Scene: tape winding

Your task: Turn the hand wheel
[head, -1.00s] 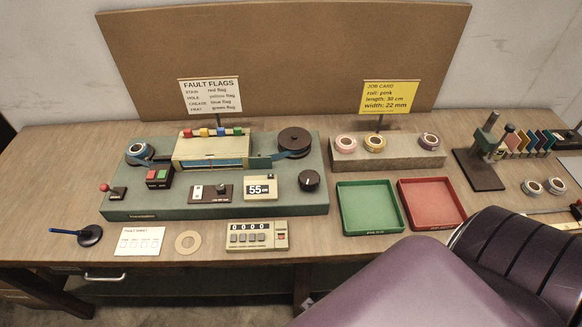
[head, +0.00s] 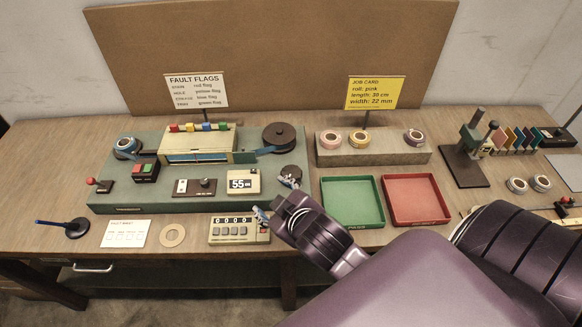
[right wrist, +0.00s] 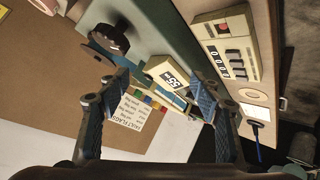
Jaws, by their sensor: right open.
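In the right wrist view the dark wheel (right wrist: 112,38) is at the upper left, outside the jaws. My right gripper (head: 275,198) is open and empty, at the machine's front right corner. The other fingertip is near the counter (head: 240,230). My left gripper is not in view.
Green (head: 352,202) and red (head: 415,200) trays lie to the right. A grey block (head: 375,153) with tape rolls stands behind them.

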